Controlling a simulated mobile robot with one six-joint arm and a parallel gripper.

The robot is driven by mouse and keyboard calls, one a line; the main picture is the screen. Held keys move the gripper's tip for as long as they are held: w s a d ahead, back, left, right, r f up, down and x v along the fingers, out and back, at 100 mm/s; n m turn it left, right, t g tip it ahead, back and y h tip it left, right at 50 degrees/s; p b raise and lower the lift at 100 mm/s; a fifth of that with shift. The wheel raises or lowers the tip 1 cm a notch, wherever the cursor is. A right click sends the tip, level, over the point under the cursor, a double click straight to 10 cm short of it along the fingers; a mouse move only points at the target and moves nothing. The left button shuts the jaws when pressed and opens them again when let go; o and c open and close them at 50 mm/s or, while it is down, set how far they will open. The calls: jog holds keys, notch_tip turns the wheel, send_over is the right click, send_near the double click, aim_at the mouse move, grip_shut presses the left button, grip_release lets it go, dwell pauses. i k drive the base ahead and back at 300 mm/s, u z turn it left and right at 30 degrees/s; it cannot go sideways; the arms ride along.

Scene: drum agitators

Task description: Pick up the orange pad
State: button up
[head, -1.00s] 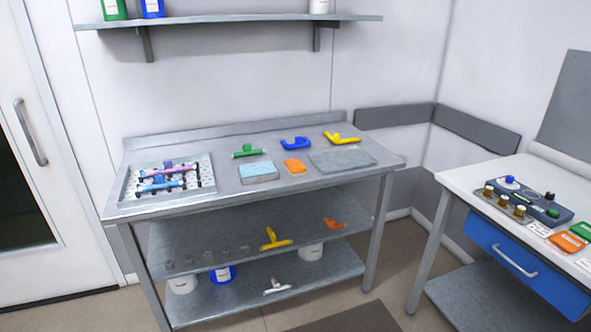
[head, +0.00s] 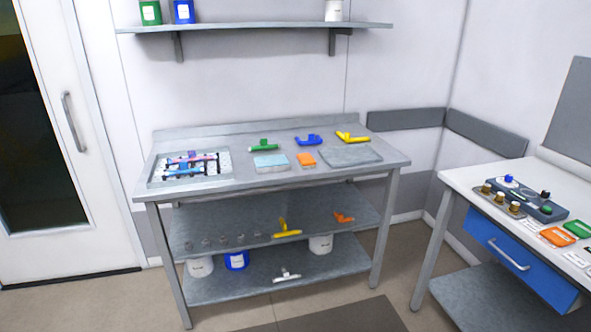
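The orange pad (head: 306,160) is a small flat block. It lies on the top of the metal workbench (head: 230,187), between a light blue pad in a shallow grey tray (head: 271,163) on its left and a flat grey mat (head: 350,157) on its right. Nothing covers it. My gripper is not in this view.
Green (head: 263,146), blue (head: 308,140) and yellow (head: 352,137) agitators lie behind the pads. A perforated tray (head: 222,177) with coloured agitators is at the bench's left. A side table (head: 460,184) with a control box (head: 525,198) stands right. The floor in front looks clear.

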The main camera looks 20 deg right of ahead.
aim_at(305, 161)
jog(key=u, duration=0.35)
jog(key=k, duration=1)
jog(key=u, duration=0.85)
jog(key=i, duration=1.7)
jog(key=z, duration=0.5)
jog(key=i, duration=0.6)
jog(key=z, duration=0.65)
jog(key=i, duration=0.5)
jog(key=z, duration=0.25)
